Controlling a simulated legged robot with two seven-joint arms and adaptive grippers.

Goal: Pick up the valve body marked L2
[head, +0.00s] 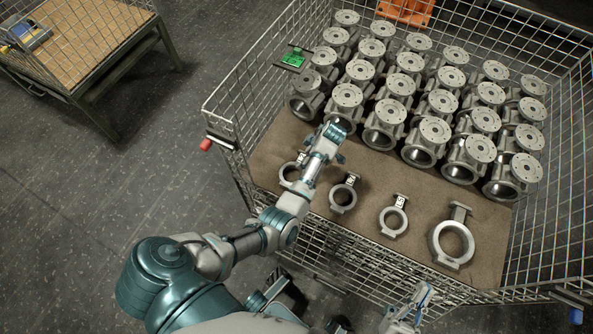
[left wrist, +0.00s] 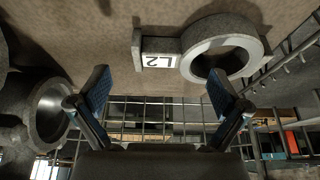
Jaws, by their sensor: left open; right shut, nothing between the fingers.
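The valve body marked L2 (left wrist: 222,52) is a grey ring with a square tab and a white "L2" label, lying on the brown crate floor in the left wrist view. In the head view it appears to be the leftmost small ring casting (head: 289,174), partly covered by my left arm; its label is unreadable there. My left gripper (left wrist: 160,82) is open and empty, its blue-padded fingers apart, with the ring ahead and to the right, not between them. My right gripper (head: 424,293) is shut and empty outside the crate's front.
Other ring castings (head: 343,196), (head: 393,219), (head: 453,242) lie along the front. Several rows of large flanged castings (head: 384,122) stand behind. Wire mesh walls (head: 231,118) enclose the crate. A green board (head: 293,58) is at the left wall.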

